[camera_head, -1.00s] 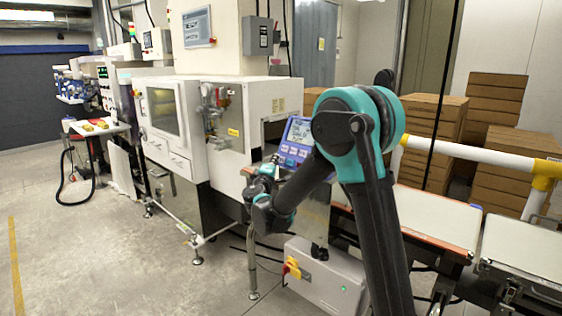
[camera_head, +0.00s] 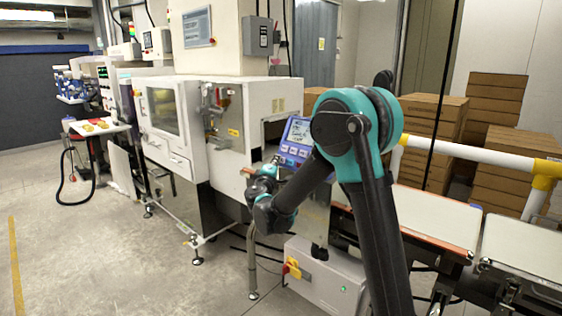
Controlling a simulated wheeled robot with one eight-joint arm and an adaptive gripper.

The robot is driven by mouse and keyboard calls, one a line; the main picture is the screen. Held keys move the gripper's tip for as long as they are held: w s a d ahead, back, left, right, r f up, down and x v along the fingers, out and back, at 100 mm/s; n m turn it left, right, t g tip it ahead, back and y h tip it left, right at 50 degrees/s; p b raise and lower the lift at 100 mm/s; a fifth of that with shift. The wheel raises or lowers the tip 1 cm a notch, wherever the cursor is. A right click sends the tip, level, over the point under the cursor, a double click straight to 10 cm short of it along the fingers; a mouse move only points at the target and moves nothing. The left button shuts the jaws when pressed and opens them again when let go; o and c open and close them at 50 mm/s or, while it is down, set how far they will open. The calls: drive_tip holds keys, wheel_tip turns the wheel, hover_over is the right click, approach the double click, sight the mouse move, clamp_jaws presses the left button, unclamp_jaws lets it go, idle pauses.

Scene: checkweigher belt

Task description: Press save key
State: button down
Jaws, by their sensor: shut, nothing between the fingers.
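The blue control panel (camera_head: 297,138) stands at the right end of the white machine, with a lit grey screen (camera_head: 299,130) and a row of keys (camera_head: 295,151) below it. The key labels are too small to read, so I cannot tell which is the save key. My gripper (camera_head: 277,162) is small in view, just left of the panel's lower edge, and is shut and empty. I cannot tell whether it touches a key. My forearm crosses in front of the panel's lower right.
The white machine (camera_head: 246,125) fills the middle left. White conveyor belts (camera_head: 432,214) and a yellow-white rail (camera_head: 490,157) are at the right. Brown cartons (camera_head: 490,115) stack behind.

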drive_tip(key=shift+w+d+f, duration=0.2)
drive_tip(key=shift+w+d, duration=0.05)
drive_tip(key=shift+w, duration=0.05)
idle(0.5)
drive_tip(key=shift+s+a+r, duration=0.1)
idle(0.4)
drive_tip(key=shift+s+a+r, duration=0.3)
drive_tip(key=shift+s+a, duration=0.05)
drive_tip(key=shift+s, duration=0.15)
drive_tip(key=shift+s+a+r, duration=0.6)
drive_tip(key=shift+s+a, duration=0.1)
drive_tip(key=shift+s, duration=0.2)
drive_tip(key=shift+s+a+r, duration=0.55)
drive_tip(key=shift+s+a, duration=0.15)
drive_tip(key=shift+s, duration=0.15)
drive_tip(key=shift+a, duration=0.1)
drive_tip(key=s+a+r, duration=0.1)
drive_tip(key=s+a, duration=0.1)
drive_tip(key=s+a+r, duration=0.1)
drive_tip(key=s, duration=0.1)
drive_tip(key=shift+s+r, duration=0.1)
drive_tip(key=shift+r, duration=0.25)
